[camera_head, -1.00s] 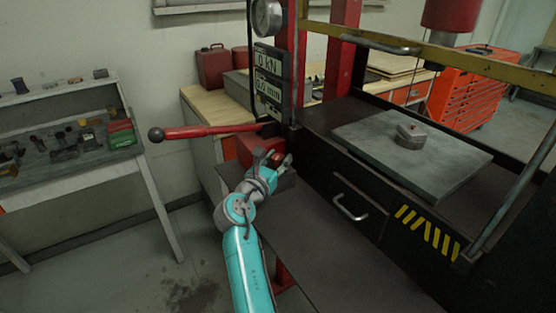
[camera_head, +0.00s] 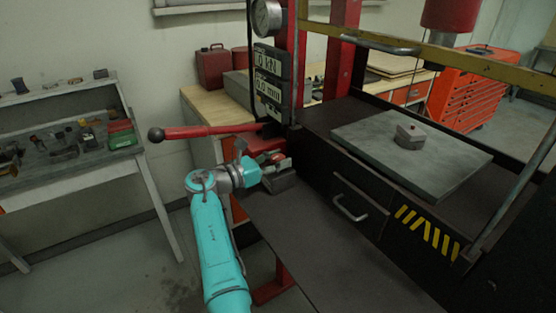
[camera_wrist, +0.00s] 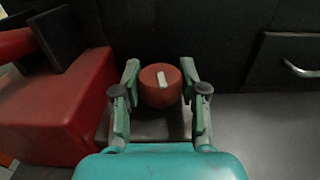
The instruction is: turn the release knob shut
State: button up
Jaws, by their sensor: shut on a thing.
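The release knob (camera_wrist: 161,86) is a round red knob with a white bar mark on its face, seen in the wrist view between my two fingers. The mark leans slightly from upright. My gripper (camera_wrist: 160,90) is shut on the knob, one finger on each side. In the head view my gripper (camera_head: 275,160) is at the red pump block beside the press, and the knob (camera_head: 277,156) shows only in part there.
The red pump block (camera_wrist: 70,105) stands just left of my gripper. A red lever with a black ball end (camera_head: 205,131) reaches out above my arm. A drawer handle (camera_head: 350,208) is to the right. A dark shelf (camera_head: 330,240) lies below, clear.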

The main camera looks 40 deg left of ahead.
aim_at(277, 156)
jog(key=shift+w+a+f+m+g+h, duration=0.1)
jog(key=shift+w+a+m+g+h, duration=0.05)
jog(key=shift+m+g+h, duration=0.35)
jog(key=shift+o, duration=0.4)
jog(key=shift+a+f+h, duration=0.1)
jog(key=shift+f+h, duration=0.05)
jog(key=shift+h, duration=0.15)
jog(key=shift+s+r+m+h, duration=0.2)
jog(key=shift+s+m+h, duration=0.05)
jog(key=shift+m+h, duration=0.3)
jog(key=shift+c, duration=0.4)
jog(key=o, duration=1.2)
jog(key=shift+c, duration=0.2)
jog(key=shift+d+r, duration=0.15)
jog(key=shift+d, duration=0.05)
notch_tip(277, 156, up, 10)
jog(key=shift+f, duration=0.15)
